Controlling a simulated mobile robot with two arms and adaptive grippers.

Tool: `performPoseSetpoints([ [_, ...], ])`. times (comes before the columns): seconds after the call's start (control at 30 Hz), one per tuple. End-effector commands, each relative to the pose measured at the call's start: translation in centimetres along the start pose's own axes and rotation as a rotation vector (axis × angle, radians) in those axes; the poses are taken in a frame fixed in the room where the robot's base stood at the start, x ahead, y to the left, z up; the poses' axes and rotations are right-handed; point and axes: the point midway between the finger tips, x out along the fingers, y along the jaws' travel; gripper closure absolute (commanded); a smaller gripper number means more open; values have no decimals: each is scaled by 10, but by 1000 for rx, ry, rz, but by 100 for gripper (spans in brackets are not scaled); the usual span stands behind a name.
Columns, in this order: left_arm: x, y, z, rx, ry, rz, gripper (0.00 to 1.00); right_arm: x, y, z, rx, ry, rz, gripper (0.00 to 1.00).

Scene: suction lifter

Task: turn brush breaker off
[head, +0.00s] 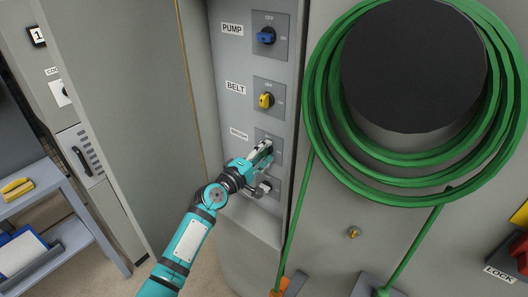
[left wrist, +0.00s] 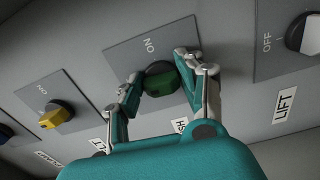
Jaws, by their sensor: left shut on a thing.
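The brush breaker is a green knob (left wrist: 160,78) on a grey square plate (left wrist: 120,57), marked ON along its upper side in the left wrist view. The label beside it is partly covered; only its last letters show. My left gripper (left wrist: 158,74) has one finger on each side of the green knob and is shut on it. In the head view my left gripper (head: 265,148) covers the knob at the third plate down, beside a small label (head: 239,134). I cannot tell which mark the knob points to. My right gripper is in neither view.
Above are the blue PUMP knob (head: 266,36) and yellow BELT knob (head: 266,100). The LIFT knob (left wrist: 305,34) is close below. An open cabinet door (head: 115,95) stands left; a green cable coil (head: 320,120) on a black drum (head: 413,70) bulges out right.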

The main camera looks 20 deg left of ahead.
Motion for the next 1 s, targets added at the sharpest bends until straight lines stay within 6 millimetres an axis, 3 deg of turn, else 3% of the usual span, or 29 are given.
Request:
performPoseSetpoints([
  [0.7,0,-1,0,-76,0,-1,94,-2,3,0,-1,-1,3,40],
  [0.73,0,-1,0,-76,0,-1,59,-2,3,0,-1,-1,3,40],
  [0.87,0,0,0,-75,0,-1,42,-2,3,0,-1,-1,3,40],
  [1.0,0,0,0,-74,0,-1,40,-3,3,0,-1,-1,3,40],
])
